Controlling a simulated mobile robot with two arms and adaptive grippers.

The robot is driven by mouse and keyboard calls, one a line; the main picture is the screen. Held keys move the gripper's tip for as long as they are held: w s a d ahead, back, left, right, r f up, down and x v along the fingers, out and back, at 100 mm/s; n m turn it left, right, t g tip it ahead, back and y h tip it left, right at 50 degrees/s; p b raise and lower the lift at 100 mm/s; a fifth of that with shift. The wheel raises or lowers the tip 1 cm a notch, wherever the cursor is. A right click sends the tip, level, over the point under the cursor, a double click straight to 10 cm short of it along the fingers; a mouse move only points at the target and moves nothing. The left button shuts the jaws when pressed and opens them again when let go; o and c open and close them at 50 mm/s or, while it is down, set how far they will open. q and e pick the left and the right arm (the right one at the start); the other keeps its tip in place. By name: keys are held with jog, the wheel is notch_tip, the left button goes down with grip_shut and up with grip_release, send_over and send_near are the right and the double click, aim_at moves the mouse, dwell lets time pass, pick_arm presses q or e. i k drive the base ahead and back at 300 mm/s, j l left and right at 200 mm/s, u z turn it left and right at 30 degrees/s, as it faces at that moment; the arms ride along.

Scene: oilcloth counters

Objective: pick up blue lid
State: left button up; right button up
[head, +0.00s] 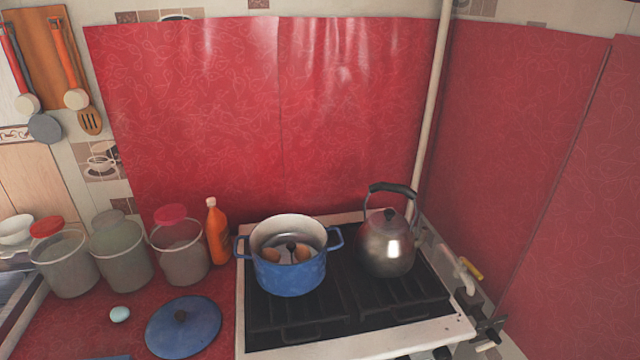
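The blue lid (165,335) lies flat on the red patterned oilcloth counter (228,318), left of the stove. It is round with a dark knob at its middle, and nothing lies on it. A blue pot (290,279) stands uncovered on the stove's left side, up and right of the lid. Brown rounded things and a dark piece show inside the pot; I cannot tell what the dark piece is. Neither of my grippers is in view.
A metal kettle (386,255) stands on the stove (330,340), right of the pot. An orange bottle (217,235) and several canisters (181,255) line the counter behind the lid. A pale egg-like thing (120,314) lies just left of the lid.

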aim_at(184, 326)
jog(key=u, duration=1.15)
